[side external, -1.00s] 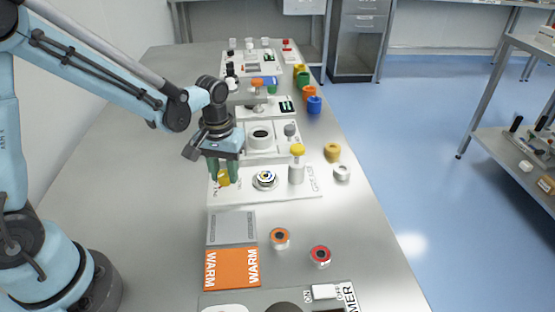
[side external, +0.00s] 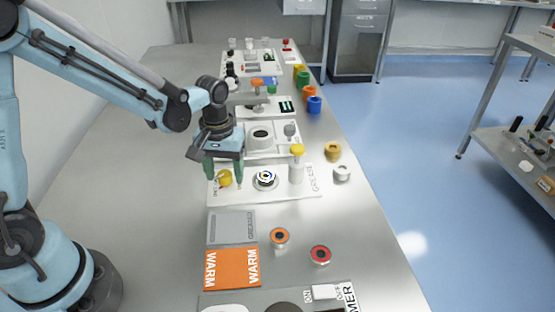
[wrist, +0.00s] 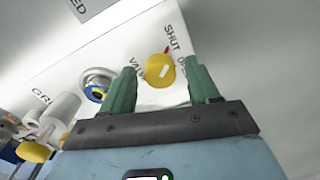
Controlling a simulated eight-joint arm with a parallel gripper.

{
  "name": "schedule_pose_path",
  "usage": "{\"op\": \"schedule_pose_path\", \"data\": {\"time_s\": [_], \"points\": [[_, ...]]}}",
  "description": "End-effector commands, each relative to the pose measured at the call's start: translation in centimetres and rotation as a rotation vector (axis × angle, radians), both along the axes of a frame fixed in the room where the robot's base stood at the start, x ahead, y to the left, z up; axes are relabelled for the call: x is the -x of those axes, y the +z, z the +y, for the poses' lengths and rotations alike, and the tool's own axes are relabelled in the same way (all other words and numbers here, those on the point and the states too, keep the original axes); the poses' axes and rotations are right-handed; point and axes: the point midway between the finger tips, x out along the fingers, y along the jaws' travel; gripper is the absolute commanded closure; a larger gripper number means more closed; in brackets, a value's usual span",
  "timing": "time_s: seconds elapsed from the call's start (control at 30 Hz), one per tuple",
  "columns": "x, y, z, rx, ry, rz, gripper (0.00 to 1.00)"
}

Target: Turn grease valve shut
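The grease valve is a round yellow knob (side external: 225,177) at the left end of the white grease panel (side external: 270,194). In the wrist view my gripper (wrist: 160,65) shows gaps between the knob and both fingers.
A round fitting (side external: 265,179) and a white post with a yellow cap (side external: 297,152) stand right of the knob. Loose orange (side external: 279,237) and red (side external: 320,254) ringed parts sit nearby. The bench's left side is clear.

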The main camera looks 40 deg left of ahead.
Motion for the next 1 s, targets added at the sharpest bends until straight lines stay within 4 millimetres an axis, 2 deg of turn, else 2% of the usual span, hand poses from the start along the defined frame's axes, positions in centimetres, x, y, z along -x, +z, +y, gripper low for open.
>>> {"op": "schedule_pose_path", "data": {"time_s": [0.23,0.37,1.0], "points": [[0.0,0.1,0.0,0.000,-0.001,0.001,0.40],[0.0,0.9,0.0,0.000,-0.001,0.001,0.40],[0.0,10.3,0.0,0.000,-0.001,0.001,0.40]]}}
